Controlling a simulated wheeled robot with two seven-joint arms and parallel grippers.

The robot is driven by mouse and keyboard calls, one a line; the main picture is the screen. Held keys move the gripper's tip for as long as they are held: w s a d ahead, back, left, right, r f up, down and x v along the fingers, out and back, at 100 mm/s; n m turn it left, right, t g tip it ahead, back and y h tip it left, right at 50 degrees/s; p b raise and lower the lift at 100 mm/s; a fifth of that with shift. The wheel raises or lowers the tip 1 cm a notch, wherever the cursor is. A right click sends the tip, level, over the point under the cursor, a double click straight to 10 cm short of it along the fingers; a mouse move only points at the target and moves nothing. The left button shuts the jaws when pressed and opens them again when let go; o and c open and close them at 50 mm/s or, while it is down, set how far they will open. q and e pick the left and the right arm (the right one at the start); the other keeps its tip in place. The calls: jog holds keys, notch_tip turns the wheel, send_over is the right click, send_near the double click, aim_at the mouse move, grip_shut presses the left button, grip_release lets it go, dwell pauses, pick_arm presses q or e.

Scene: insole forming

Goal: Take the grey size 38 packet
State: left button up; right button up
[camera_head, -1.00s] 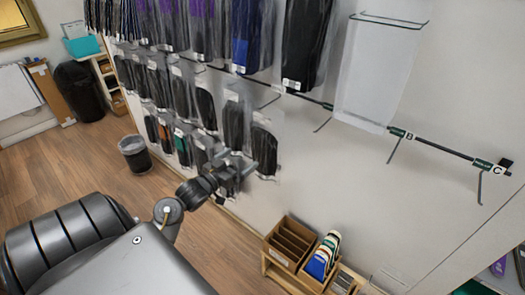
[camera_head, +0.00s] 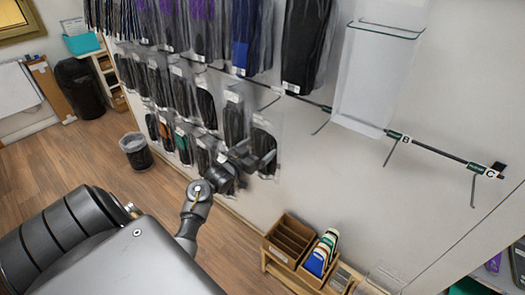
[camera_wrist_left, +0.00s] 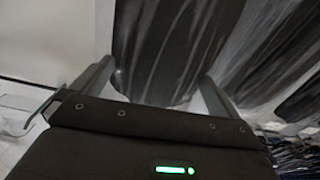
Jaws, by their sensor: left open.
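Dark grey packets in clear sleeves hang in rows on the wall; the size labels are too small to read, so I cannot tell which is size 38. The lowest right packet (camera_head: 264,138) hangs right at my left gripper (camera_head: 262,162), which partly covers it. In the left wrist view a dark packet (camera_wrist_left: 165,45) fills the space between the two spread fingers of my left gripper (camera_wrist_left: 155,85). The fingers are open, one on each side of its lower end; I cannot tell whether they touch it. My right gripper is not in view.
Another packet (camera_head: 233,122) hangs close on the left, and more dark packets (camera_wrist_left: 275,60) show beside the right finger. Empty hooks on a black rail (camera_head: 435,150) are to the right. A wooden box (camera_head: 289,240) stands below. A bin (camera_head: 136,152) stands on the floor.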

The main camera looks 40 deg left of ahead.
pick_arm(q)
jog(key=shift+c, duration=0.3)
jog(key=c, duration=1)
jog(key=shift+r, duration=0.1)
